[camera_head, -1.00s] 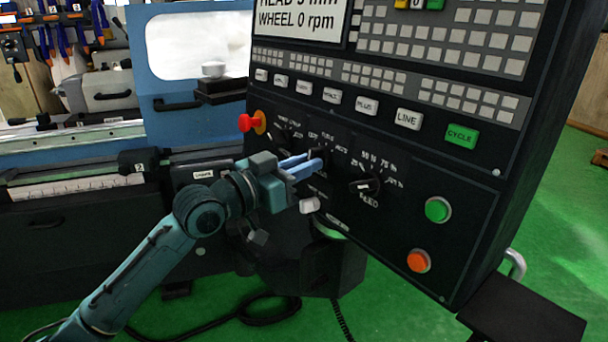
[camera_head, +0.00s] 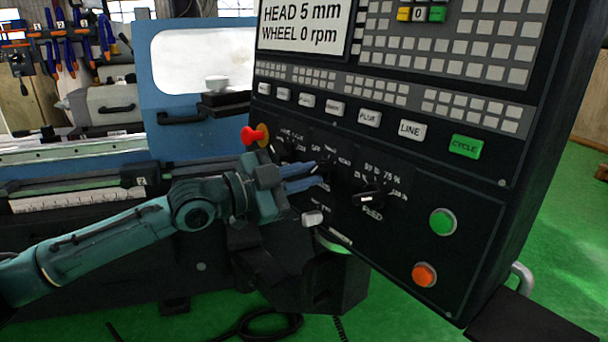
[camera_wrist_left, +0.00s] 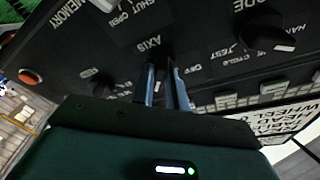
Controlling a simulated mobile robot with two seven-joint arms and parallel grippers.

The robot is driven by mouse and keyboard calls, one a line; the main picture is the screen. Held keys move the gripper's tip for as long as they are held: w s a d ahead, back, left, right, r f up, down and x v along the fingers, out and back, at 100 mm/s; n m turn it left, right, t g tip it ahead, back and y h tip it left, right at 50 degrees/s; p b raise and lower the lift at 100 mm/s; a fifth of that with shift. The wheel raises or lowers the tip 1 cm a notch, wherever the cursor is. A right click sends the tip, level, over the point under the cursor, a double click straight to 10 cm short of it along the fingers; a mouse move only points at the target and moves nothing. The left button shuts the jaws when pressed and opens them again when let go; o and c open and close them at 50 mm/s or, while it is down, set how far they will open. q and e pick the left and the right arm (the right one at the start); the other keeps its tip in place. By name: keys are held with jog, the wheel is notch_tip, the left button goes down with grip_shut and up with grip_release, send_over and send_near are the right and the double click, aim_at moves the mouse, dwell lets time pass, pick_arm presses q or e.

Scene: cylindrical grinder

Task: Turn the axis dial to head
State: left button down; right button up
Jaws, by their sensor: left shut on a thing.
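The axis dial (camera_head: 326,170) is a small black knob on the dark, slanted control panel (camera_head: 470,240). In the head view it is partly hidden by my left gripper (camera_head: 318,181), whose blue fingers reach it from the left. The left wrist view shows the dark knob (camera_wrist_left: 162,66) between the two fingertips, beside the printed word AXIS. My left gripper (camera_wrist_left: 164,88) is shut on this dial. The dial's exact pointer setting is hidden by the fingers. My right gripper is in neither view.
The mode dial (camera_head: 283,150) and red emergency knob (camera_head: 255,134) are left of the axis dial. The feed dial (camera_head: 370,195) is close on the right, and a white switch (camera_head: 312,217) sits just below. Green (camera_head: 443,222) and orange (camera_head: 425,275) buttons are farther right. The display (camera_head: 305,25) reads HEAD 5 mm.

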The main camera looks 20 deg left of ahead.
pick_arm(q)
jog(key=shift+r, duration=0.1)
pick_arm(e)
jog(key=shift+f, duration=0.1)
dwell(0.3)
pick_arm(q)
jog(key=c, duration=1.4)
grip_release()
